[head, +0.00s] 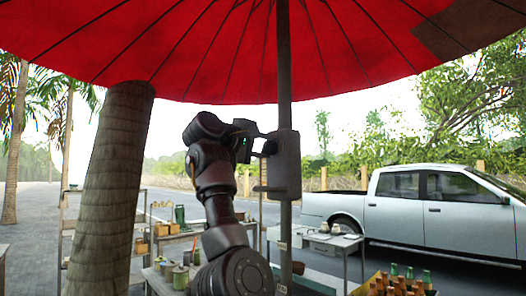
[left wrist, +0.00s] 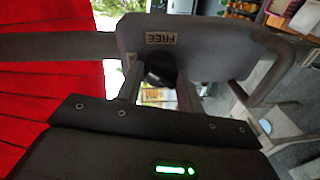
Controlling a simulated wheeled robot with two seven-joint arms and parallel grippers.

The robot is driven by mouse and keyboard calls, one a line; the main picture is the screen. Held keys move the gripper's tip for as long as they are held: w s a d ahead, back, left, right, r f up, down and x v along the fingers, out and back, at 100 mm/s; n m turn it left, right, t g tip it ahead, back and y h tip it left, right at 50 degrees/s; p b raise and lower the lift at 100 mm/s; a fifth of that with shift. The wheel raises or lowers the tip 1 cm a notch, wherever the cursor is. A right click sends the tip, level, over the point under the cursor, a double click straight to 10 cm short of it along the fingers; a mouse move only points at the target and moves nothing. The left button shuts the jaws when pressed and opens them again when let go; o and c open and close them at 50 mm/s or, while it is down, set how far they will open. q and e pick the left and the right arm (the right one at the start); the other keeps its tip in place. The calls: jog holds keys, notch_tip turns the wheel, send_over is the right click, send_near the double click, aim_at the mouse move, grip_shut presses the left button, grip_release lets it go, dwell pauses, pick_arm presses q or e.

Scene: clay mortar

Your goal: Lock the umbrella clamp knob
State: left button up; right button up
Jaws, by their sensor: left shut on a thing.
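The umbrella clamp (head: 286,168) is a grey housing around the upright pole (head: 284,60). Its dark round knob (head: 270,147) is on the left side of the housing, facing my left gripper (head: 259,144). In the left wrist view the clamp (left wrist: 215,45) bears a small label reading FREE (left wrist: 160,39), shown upside down. The knob (left wrist: 160,67) sits between the two fingers of my left gripper (left wrist: 158,80), which is shut on it. The fingers partly hide the knob. My right gripper is in neither view.
The red umbrella canopy (head: 210,50) spreads overhead. A palm trunk (head: 112,190) stands at left. Tables and shelves with pots stand behind my arm, and bottles (head: 400,284) are at lower right. A pale pickup (head: 430,210) is parked behind.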

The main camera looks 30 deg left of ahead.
pick_arm(q)
jog(key=n, duration=0.4)
jog(key=shift+f+n+g+h, duration=0.1)
jog(key=shift+n+g+h, duration=0.25)
jog(key=shift+n, duration=1.05)
jog(key=o, duration=1)
jog(key=shift+a, duration=0.1)
